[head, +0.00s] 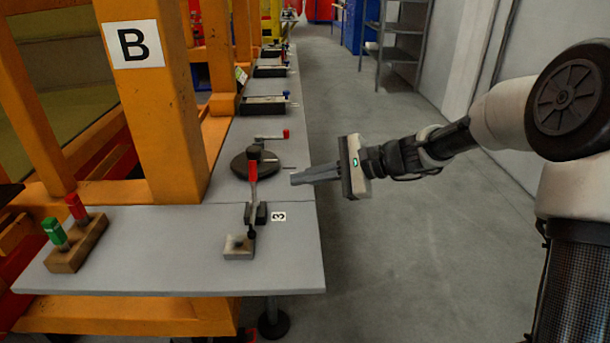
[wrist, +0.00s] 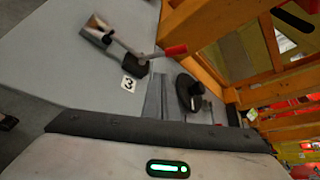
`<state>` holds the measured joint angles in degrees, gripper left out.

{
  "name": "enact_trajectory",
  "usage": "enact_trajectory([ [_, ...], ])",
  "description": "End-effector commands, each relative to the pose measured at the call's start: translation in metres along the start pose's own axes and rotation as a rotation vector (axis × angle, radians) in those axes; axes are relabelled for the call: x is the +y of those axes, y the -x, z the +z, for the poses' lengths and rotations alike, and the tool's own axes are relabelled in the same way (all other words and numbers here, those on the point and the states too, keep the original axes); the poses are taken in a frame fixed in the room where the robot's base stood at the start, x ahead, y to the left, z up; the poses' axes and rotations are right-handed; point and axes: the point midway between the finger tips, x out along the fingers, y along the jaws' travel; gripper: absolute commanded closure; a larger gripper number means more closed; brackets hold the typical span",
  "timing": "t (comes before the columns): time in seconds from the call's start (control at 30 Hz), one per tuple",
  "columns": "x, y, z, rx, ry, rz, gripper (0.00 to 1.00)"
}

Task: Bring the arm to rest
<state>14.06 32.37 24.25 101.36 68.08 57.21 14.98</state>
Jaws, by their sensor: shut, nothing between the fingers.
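My gripper (head: 295,179) is in the head view at the right edge of the grey table (head: 150,262), its fingers pointing left over the tabletop. The fingers are together and empty. In the wrist view my gripper (wrist: 155,85) shows its shut fingers at the middle. My arm reaches in from the right over the aisle. Left of the fingertips are a dark round disc (head: 240,168) and an upright red-handled lever (head: 253,190). The lever (wrist: 128,52) and the disc (wrist: 188,92) also show in the wrist view. I cannot tell the height of the fingers above the table.
A wooden block (head: 76,248) with green and red pegs sits at the table's left. An orange post (head: 160,110) with a "B" sign stands behind. A "3" label (head: 279,217) lies near the lever. The floor (head: 400,250) right of the table is clear; shelves (head: 400,45) stand farther back.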

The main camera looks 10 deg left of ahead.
Motion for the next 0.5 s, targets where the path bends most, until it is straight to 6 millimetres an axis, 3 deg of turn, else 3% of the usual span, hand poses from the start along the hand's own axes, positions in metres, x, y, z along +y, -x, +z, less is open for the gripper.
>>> enact_trajectory([
  [0.13, 0.01, 0.008, 0.011, 0.041, 0.068, 0.05, 1.0],
  [0.27, 0.04, 0.035, 0.034, 0.153, 0.238, 0.183, 1.0],
  [0.5, 0.113, 0.127, 0.07, 0.431, 0.618, 0.486, 1.0],
])
